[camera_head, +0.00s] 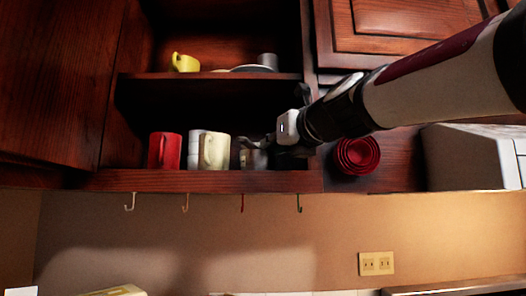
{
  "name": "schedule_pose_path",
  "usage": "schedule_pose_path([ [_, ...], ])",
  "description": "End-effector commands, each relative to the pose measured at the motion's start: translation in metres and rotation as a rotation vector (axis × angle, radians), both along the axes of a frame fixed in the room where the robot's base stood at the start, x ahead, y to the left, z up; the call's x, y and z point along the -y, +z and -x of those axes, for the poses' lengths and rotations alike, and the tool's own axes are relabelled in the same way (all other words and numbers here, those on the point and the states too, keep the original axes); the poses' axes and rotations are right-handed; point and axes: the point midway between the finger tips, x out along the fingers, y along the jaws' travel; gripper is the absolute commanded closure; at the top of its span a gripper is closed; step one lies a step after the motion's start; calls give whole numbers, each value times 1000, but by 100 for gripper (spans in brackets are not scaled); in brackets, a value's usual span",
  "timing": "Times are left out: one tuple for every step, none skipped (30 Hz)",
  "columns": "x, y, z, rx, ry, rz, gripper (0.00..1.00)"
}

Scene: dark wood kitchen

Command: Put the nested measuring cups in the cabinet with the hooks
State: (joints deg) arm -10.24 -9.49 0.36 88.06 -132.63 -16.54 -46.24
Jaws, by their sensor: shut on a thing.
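The open cabinet (235,181) has several hooks (185,203) along its underside. My gripper (262,148) reaches in from the right, at the lower shelf's right end. It is shut on small grey metal cups (254,160), which look like the nested measuring cups. They are low over the shelf, right of a cream mug (214,151); I cannot tell whether they touch the shelf. The fingers partly hide them.
A red mug (164,151) and white cups (193,150) share the lower shelf. The upper shelf holds a yellow mug (185,62), plates and a grey cup (267,60). Red nested bowls (358,156) and a white appliance (465,158) are at right. The door (60,80) is open.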

Motion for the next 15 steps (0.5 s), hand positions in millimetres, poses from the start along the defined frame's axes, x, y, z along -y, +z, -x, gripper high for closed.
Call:
schedule_pose_path([
  [0, 0, 0, 1, -1, 0, 100],
  [0, 0, 0, 1, 0, 0, 100],
  [0, -2, 0, 2, 0, -1, 100],
  [0, -2, 0, 0, 0, 0, 78],
  [0, -2, 0, 0, 0, 0, 71],
  [0, -2, 0, 0, 0, 0, 62],
  [0, -2, 0, 0, 0, 0, 62],
  [0, -2, 0, 0, 0, 0, 62],
  [0, -2, 0, 0, 0, 0, 62],
  [0, -2, 0, 0, 0, 0, 62],
  [0, -2, 0, 0, 0, 0, 62],
  [0, -2, 0, 0, 0, 0, 62],
  [0, -2, 0, 0, 0, 0, 62],
  [0, -2, 0, 0, 0, 0, 62],
  [0, -1, 0, 0, 0, 0, 62],
])
